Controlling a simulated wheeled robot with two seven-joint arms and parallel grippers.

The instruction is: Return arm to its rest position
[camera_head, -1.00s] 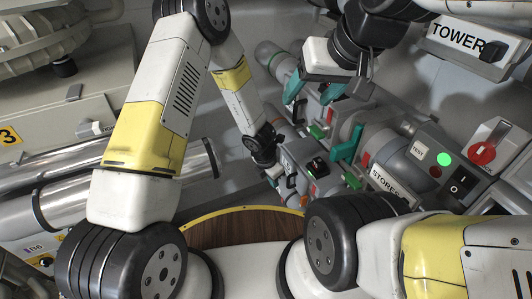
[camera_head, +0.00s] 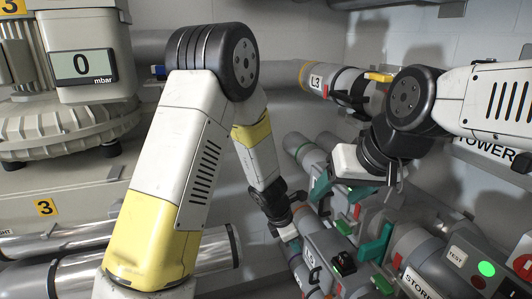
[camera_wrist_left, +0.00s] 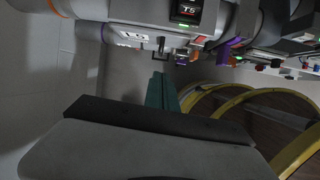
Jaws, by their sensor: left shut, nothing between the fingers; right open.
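My left arm rises at the left of the head view, bends at a dark elbow, and its forearm (camera_head: 258,150) slopes down to the left gripper (camera_head: 292,240), low among the pipes. The left wrist view shows its teal fingers (camera_wrist_left: 161,90) together with nothing between them. My right arm comes in from the upper right, with its dark joint (camera_head: 415,98) in front of the wall. The right gripper (camera_head: 338,196) has a white palm and two teal fingers spread apart, empty, above the valve pipes. Its fingertips overlap the pipes in the picture; contact cannot be told.
A pressure display (camera_head: 83,65) reading 0 mbar stands at the upper left. The L3 pipe (camera_head: 322,80) with a yellow handle lies behind my right arm. Yellow hoops (camera_wrist_left: 228,105) show in the left wrist view.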

